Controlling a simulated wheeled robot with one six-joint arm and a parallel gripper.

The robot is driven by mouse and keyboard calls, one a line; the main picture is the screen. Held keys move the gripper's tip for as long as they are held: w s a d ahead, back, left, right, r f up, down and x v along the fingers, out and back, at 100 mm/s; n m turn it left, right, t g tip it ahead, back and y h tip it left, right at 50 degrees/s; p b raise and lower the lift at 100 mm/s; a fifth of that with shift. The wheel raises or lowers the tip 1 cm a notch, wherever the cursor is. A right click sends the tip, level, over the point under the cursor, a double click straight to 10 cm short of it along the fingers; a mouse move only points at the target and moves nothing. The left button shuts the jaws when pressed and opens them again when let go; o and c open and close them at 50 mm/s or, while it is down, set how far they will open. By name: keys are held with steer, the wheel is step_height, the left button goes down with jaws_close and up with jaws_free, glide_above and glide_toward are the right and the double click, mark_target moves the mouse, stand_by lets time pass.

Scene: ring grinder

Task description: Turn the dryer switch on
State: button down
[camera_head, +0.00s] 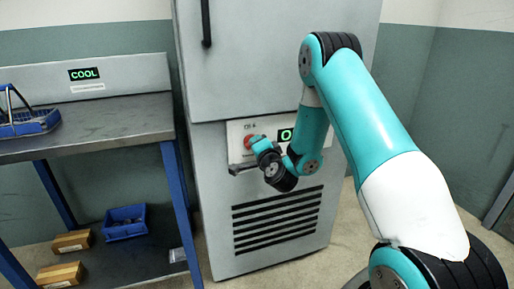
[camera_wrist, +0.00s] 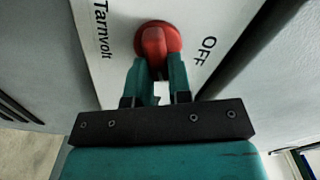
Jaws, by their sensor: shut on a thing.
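The dryer switch is a round red knob with a raised grip bar (camera_wrist: 154,43), set on a white panel (camera_wrist: 118,40) with the words "Tarnvolt" and "OFF". In the wrist view my gripper (camera_wrist: 157,73) has one finger on each side of the bar's lower end and is shut on it. In the head view the red switch (camera_head: 250,140) shows partly behind my gripper (camera_head: 259,146), on the front of the tall grey dryer cabinet (camera_head: 218,222). A dark display with a green character (camera_head: 286,134) is partly hidden by my arm.
The cabinet has a black door handle (camera_head: 206,24) above and a vent grille (camera_head: 276,218) below.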

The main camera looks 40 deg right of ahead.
steer(key=shift+d+f+m+b, duration=0.1)
steer(key=shift+f+m+b, duration=0.15)
steer(key=shift+m, duration=0.9)
steer(key=shift+f+m+b, duration=0.1)
steer(key=shift+m+b, duration=0.1)
steer(key=shift+m, duration=0.95)
steer(key=shift+s, duration=0.1)
steer(key=c, duration=1)
jaws_free()
steer(key=shift+c, duration=0.2)
